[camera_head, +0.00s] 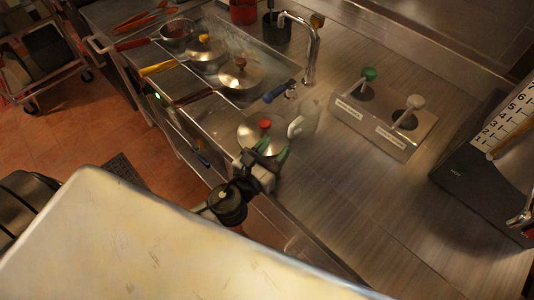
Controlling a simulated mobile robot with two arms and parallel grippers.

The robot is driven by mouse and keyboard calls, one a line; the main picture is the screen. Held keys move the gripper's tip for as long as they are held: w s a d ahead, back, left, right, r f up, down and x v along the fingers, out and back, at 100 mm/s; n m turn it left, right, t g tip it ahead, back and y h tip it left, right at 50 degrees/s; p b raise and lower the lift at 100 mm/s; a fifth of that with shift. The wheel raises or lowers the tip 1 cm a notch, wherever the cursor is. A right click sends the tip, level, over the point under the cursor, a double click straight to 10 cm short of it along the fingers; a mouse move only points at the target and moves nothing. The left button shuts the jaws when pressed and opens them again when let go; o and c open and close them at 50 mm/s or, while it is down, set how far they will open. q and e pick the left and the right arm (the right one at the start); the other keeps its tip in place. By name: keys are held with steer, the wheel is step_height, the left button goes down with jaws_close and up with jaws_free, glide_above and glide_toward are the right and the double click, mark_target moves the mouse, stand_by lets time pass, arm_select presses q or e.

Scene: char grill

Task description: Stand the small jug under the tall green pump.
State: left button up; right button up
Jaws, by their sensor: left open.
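The green pump (368,75) stands in the left well of a metal two-pump holder (349,113) on the steel counter. A pale grey pump (412,108) stands in the right well. What looks like the small jug (311,115) is a shiny steel or clear vessel with a pale handle (295,127). It stands on the counter left of the holder, apart from it, and its outline blends into the steel. My left gripper (266,156) is open and empty at the counter's front edge, just short of the handle.
A red-knobbed lid (264,125) lies just behind my left gripper. Several lidded pans with handles stand in the steel well at left, near a curved tap (312,45). A dark box with a numbered scale (511,117) stands at right. The counter before the holder is clear.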

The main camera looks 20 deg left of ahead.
mark_target(289, 130)
arm_select(q)
steer(key=w, duration=0.2)
steer(key=w+d+p, duration=0.1)
steer(key=w, duration=0.4)
steer(key=shift+w+d, duration=0.3)
steer(key=shift+w, duration=0.1)
jaws_close()
